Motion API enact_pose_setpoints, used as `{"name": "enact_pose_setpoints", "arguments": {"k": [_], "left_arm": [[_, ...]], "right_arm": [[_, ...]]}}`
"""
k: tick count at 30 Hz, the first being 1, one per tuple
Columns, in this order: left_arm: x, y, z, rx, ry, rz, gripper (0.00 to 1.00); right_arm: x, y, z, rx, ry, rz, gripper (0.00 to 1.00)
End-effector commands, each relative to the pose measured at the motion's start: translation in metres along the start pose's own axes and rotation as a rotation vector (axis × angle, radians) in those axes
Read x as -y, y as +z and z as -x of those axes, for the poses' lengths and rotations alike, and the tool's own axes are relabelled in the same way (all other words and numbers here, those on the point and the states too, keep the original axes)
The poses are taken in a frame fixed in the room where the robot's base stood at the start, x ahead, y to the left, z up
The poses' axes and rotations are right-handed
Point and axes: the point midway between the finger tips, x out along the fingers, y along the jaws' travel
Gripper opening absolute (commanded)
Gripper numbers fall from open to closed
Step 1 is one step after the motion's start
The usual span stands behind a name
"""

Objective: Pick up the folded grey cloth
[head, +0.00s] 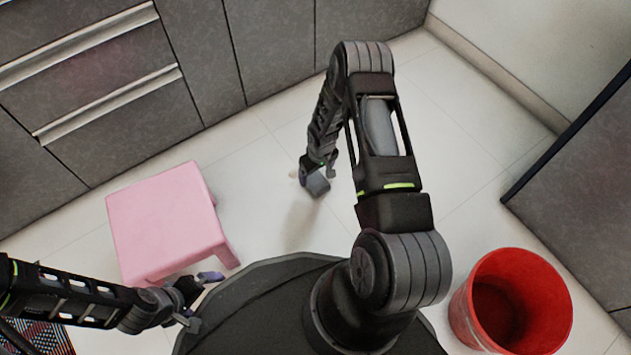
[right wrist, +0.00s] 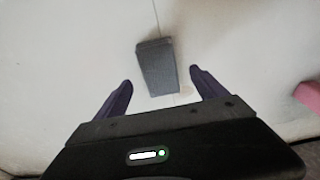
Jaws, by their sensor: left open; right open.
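The folded grey cloth (right wrist: 157,68) lies on the pale floor as a dark, narrow rectangle in the right wrist view. In the head view it shows as a small grey patch (head: 318,185) just below my right gripper. My right gripper (right wrist: 160,88) is open, its two purple fingers to either side of the cloth's near end in the picture, not touching it. How high the fingers are above the floor is hard to tell. My left gripper (head: 205,298) is open and empty near the pink stool, at the lower left of the head view.
A pink stool (head: 165,222) stands at the left. A red bucket (head: 512,305) stands at the lower right. Grey cabinets (head: 270,45) line the back, and a patterned mat (head: 40,338) lies at the lower left corner. The tiled floor around the cloth is clear.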

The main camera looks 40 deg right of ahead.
Motion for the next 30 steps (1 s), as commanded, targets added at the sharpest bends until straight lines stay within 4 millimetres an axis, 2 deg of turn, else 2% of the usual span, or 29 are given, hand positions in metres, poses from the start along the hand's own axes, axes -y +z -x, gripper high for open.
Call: {"name": "enact_pose_setpoints", "arguments": {"k": [1, 3, 7, 27, 30], "left_arm": [[0.004, 0.0, -0.011, -0.001, 0.001, 0.001, 1.0], [0.007, -0.001, -0.018, -0.002, 0.002, 0.002, 1.0], [0.009, -0.002, -0.023, -0.002, 0.004, 0.002, 1.0], [0.009, -0.003, -0.022, -0.002, 0.004, 0.003, 1.0], [0.009, -0.002, -0.022, -0.002, 0.004, 0.003, 1.0]], "right_arm": [[0.0, 0.002, -0.015, 0.001, 0.0, -0.001, 0.82], [0.0, 0.002, -0.026, 0.0, 0.0, -0.001, 0.82], [0.0, 0.001, -0.04, -0.001, 0.0, 0.0, 0.82], [0.0, 0.001, -0.04, 0.0, 0.0, 0.0, 0.82], [0.0, 0.001, -0.04, 0.0, 0.0, 0.001, 0.74]]}}
